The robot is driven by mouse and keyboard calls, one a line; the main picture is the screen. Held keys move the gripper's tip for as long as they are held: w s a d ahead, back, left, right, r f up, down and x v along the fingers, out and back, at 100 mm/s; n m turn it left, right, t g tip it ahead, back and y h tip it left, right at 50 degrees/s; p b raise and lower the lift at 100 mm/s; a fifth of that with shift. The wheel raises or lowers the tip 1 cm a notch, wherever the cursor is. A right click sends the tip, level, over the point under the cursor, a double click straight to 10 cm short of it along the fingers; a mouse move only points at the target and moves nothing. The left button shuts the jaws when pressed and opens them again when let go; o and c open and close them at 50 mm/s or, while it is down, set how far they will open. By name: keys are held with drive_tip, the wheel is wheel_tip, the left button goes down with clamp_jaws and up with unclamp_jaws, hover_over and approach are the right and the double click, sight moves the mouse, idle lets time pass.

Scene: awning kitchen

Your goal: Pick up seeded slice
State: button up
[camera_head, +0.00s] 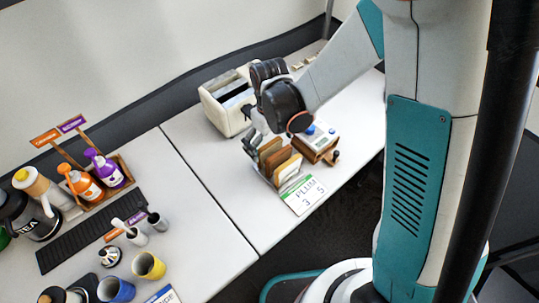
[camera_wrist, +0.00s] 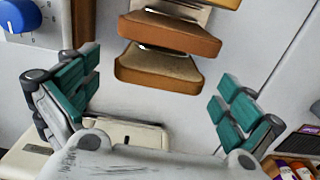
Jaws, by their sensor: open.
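Several bread slices stand in a row in a rack on the white table. In the head view the brown slices (camera_head: 270,150) and a tan slice (camera_head: 287,168) lean below my gripper. In the wrist view the nearest brown slice (camera_wrist: 158,68) has a faintly speckled face, with another brown slice (camera_wrist: 170,32) behind it. I cannot tell for certain which one is seeded. My gripper (camera_wrist: 155,92) is open and empty, its teal fingers apart on either side, close to the row. In the head view my gripper is partly hidden by my wrist.
A device with a blue knob (camera_head: 316,143) stands right beside the slices. Bottles (camera_head: 83,184) and cups (camera_head: 149,266) stand on the left table. Bare tabletop (camera_head: 215,180) lies left of the slices.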

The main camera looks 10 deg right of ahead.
drive_tip(key=shift+f, duration=0.35)
drive_tip(key=c, duration=0.9)
drive_tip(key=shift+r, duration=0.15)
